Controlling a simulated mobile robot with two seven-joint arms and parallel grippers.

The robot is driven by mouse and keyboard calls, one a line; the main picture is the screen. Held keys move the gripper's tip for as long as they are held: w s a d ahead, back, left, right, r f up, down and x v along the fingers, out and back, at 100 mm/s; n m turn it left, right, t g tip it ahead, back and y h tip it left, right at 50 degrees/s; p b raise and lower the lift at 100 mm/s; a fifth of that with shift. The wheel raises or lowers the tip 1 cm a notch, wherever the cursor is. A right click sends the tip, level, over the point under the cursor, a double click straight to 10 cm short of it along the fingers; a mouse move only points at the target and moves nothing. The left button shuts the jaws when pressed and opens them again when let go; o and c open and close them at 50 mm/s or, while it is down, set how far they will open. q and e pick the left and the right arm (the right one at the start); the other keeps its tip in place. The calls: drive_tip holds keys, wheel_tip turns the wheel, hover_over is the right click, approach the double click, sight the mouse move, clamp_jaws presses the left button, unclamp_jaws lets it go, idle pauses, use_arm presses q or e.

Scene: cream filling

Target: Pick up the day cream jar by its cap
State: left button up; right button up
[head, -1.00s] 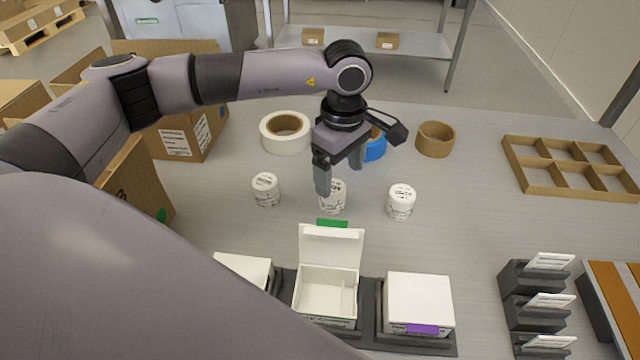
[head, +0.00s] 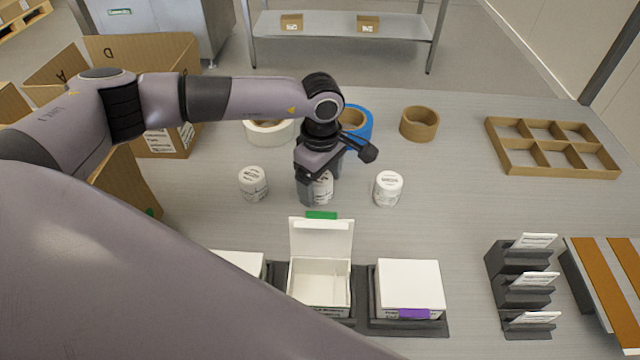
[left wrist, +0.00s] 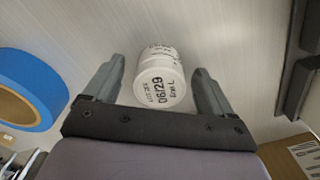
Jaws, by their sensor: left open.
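Three white round jars with printed labels stand in a row on the grey table: a left one (head: 253,184), a middle one (head: 324,188) and a right one (head: 388,189). The print is too small to tell which is the day cream. My left gripper (head: 319,190) points down at the middle jar, its fingers open on either side. The gripper partly hides this jar. In the left wrist view, the jar (left wrist: 160,78) lies between the two open fingers (left wrist: 157,85), with gaps on both sides; its top reads 06/29. My right gripper is not in view.
An open white box (head: 319,285) stands in front, with a closed white box (head: 409,286) on its right and another partly hidden on its left. White (head: 268,134), blue (head: 366,122) and brown tape rolls (head: 419,123) stand behind. A cardboard divider (head: 552,147) lies back right.

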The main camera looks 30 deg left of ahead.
use_arm(q)
drive_tip(key=shift+c, duration=0.4)
drive_tip(key=c, duration=1.1)
drive_tip(key=shift+r, duration=0.1)
